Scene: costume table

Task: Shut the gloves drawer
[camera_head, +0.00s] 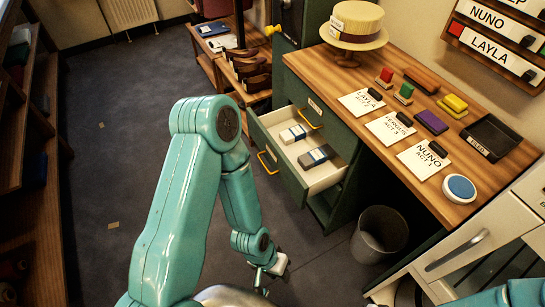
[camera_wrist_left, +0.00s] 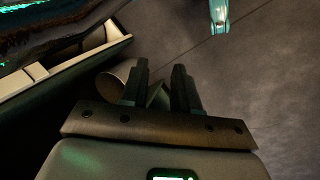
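An open drawer (camera_head: 264,133) sticks out of the green cabinet (camera_head: 335,117), its pale inside showing. Two small dark-and-white items (camera_head: 293,133) (camera_head: 317,155) lie in it. A yellow handle (camera_head: 268,161) is on its front; I cannot read a gloves label. My left gripper (camera_head: 262,283) is low, in front of the drawer and apart from it, partly hidden by my arm. In the left wrist view its two fingers (camera_wrist_left: 160,90) are apart with nothing held, and the drawer's edge (camera_wrist_left: 65,72) is at upper left. My right gripper is not in view.
A waste bin (camera_head: 379,235) stands on the floor right of the drawer. The wooden tabletop (camera_head: 330,75) holds a hat (camera_head: 356,22), name cards and coloured blocks. A white unit (camera_head: 485,235) is at lower right. The floor left of my arm is mostly clear.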

